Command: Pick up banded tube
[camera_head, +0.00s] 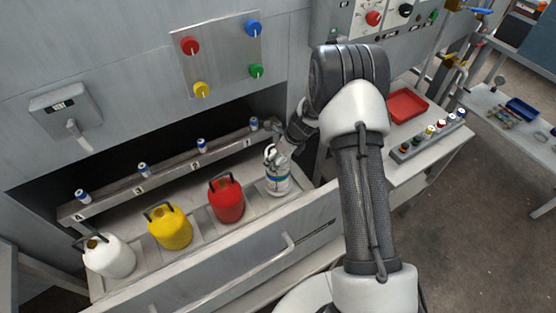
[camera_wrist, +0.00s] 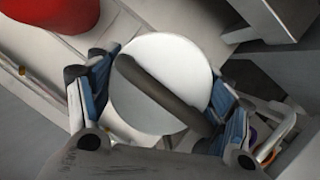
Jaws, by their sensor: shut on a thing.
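A red jug (camera_head: 226,202) stands just left, then a yellow jug (camera_head: 170,229) and a white jug (camera_head: 109,257). Small blue-and-white cylinders stand on the ledge (camera_head: 170,176) behind. A drawer handle (camera_head: 240,274) is in front. A red tray (camera_head: 407,105) and tube rack (camera_head: 430,139) lie right.

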